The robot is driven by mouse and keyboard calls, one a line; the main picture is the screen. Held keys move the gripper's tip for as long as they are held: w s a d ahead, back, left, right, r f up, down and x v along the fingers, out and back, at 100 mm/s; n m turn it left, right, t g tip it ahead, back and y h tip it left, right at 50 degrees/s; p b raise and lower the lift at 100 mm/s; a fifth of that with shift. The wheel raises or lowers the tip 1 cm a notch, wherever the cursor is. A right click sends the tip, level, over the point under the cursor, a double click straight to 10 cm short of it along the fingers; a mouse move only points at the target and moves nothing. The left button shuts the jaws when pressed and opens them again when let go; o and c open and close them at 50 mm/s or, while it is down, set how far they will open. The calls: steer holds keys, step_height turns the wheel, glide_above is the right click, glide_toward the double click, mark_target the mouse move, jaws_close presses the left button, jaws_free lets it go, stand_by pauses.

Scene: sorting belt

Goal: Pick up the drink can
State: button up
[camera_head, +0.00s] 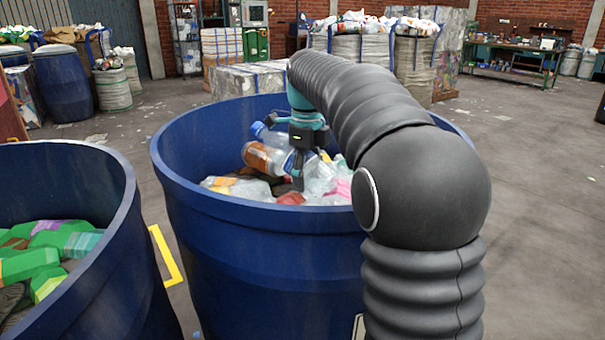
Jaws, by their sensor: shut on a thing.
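My gripper (298,172), teal with dark fingers, points down inside the large blue barrel (260,240), low over the waste. Its fingers are closed around a clear, tilted item with an orange-brown band (264,158), which looks like a bottle. My fingers hide part of it, so its full shape cannot be told. A blue-capped clear bottle (270,136) lies just behind it. I cannot make out a clear drink can in the barrel.
Mixed plastic waste (250,188) lies around my gripper, inside the barrel's high rim. A second blue barrel (100,290) with green items (65,243) stands at the front left. Stuffed sacks (365,50) stand behind. Open floor lies to the right.

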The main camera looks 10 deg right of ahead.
mark_target(307, 153)
step_height(307, 153, up, 5)
steer(key=shift+f+p, duration=0.1)
steer(key=shift+p, duration=0.45)
steer(key=s+d+r+p, duration=0.2)
steer(key=s+d+r, duration=0.4)
steer(key=d+r, duration=0.2)
steer(key=shift+d+r, duration=0.3)
steer(key=shift+d, duration=0.65)
steer(key=shift+r, duration=0.1)
steer(key=shift+s+r, duration=0.1)
steer(key=shift+r, duration=1.55)
